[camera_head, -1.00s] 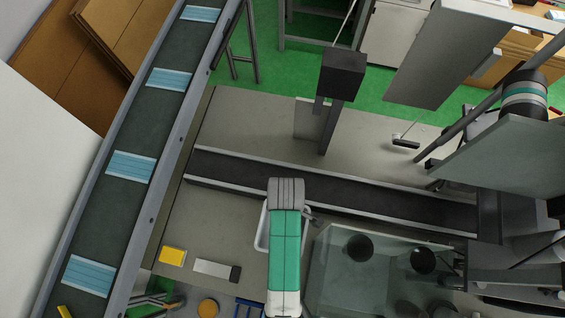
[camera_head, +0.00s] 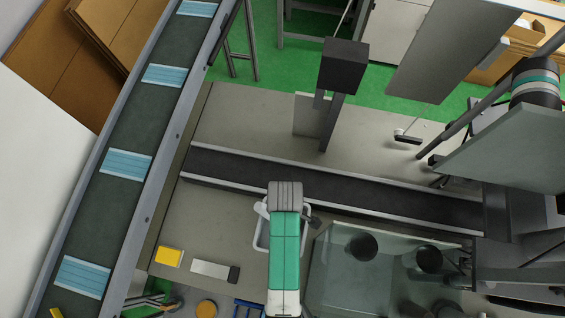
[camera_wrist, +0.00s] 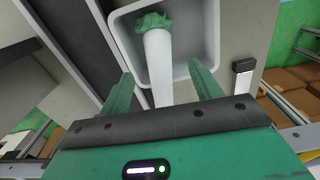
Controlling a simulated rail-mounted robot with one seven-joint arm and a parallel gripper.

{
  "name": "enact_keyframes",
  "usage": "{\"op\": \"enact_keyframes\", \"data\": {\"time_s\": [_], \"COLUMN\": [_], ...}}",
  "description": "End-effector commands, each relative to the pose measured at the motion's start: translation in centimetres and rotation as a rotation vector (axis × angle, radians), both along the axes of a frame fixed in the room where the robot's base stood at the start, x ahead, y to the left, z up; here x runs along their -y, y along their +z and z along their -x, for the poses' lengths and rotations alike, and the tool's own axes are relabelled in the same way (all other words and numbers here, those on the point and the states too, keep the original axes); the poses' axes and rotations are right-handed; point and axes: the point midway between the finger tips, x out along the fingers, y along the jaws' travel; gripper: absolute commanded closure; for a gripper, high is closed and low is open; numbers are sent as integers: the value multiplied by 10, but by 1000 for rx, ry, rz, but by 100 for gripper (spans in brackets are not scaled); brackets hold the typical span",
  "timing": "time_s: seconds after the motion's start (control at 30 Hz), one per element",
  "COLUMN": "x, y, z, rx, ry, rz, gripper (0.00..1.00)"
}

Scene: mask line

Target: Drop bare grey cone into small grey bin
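My gripper (camera_wrist: 160,70) is open, with its two green fingers spread apart in the wrist view. A pale, plain cylinder (camera_wrist: 159,68), which looks like the bare cone, lies between the fingers with a gap on each side. Its far end reaches into a small light-grey bin (camera_wrist: 212,42), against a crumpled green piece (camera_wrist: 154,22). Its near end is hidden behind my gripper body. I cannot tell whether it rests on the bin rim. In the head view the bin (camera_head: 257,236) is mostly covered by my green-and-white arm, and the cone does not show.
A dark conveyor (camera_head: 340,188) runs just behind the bin. A clear box (camera_head: 350,275) stands at its right. A yellow block (camera_head: 169,256) and a grey-black item (camera_head: 214,270) lie at its left. Blue masks (camera_head: 126,165) lie on the left belt.

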Motion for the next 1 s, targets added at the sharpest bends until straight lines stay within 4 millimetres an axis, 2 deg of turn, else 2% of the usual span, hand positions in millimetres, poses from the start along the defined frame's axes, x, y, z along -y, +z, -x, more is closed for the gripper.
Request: {"op": "enact_keyframes", "data": {"time_s": [0.17, 0.23, 0.5, 0.6, 1.0], "x": [0, 0, 0, 0, 0], "y": [1, 8, 61, 72, 78], "z": [0, -1, -1, 0, 0], "rx": [0, 2, 3, 1, 0], "ry": [0, 0, 0, 0, 0], "rz": [0, 0, 0, -1, 0], "gripper": [36, 36, 36, 36, 36]}}
